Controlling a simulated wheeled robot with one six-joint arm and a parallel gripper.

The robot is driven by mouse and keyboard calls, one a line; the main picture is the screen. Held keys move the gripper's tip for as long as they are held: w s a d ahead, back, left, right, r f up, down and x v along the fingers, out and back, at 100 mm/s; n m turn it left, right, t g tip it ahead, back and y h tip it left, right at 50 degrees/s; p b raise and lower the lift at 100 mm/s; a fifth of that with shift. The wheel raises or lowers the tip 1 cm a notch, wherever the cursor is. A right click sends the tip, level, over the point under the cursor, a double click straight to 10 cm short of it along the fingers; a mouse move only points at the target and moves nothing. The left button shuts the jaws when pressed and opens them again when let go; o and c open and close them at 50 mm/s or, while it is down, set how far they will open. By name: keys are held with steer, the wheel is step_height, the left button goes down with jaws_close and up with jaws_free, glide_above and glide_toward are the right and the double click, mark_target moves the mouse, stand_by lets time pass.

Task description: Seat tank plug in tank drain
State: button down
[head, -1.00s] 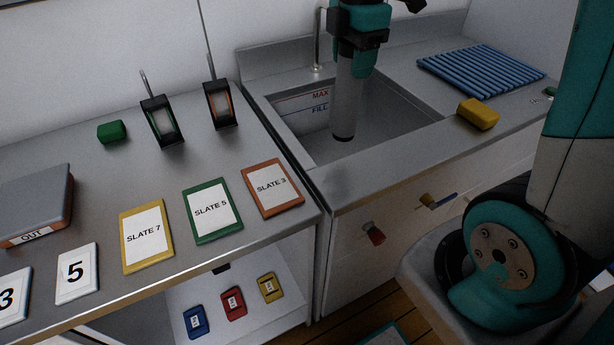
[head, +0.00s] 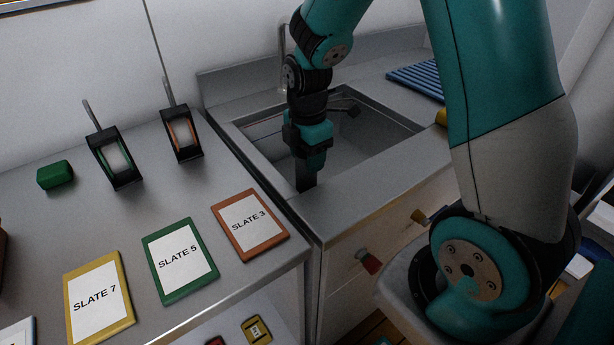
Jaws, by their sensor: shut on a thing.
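My gripper (head: 305,178) points down at the near left corner of the sink tank (head: 385,150), close to its front rim. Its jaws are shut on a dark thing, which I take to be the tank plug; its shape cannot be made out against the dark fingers. The tank drain cannot be made out; my wrist and arm cover part of the basin. A small dark fitting (head: 347,106) shows near the back of the basin, too small to identify.
A tap (head: 283,60) stands behind the basin. A blue ribbed rack (head: 417,80) lies on the counter at right, with a yellow block (head: 441,117) partly hidden by my arm. Left, the bench holds slate cards (head: 180,260), two upright holders (head: 115,158) and a green block (head: 55,175).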

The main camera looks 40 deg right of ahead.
mark_target(306, 180)
step_height(306, 180, down, 5)
steer(key=shift+f, duration=0.15)
steer(key=shift+c, duration=2.4)
jaws_free()
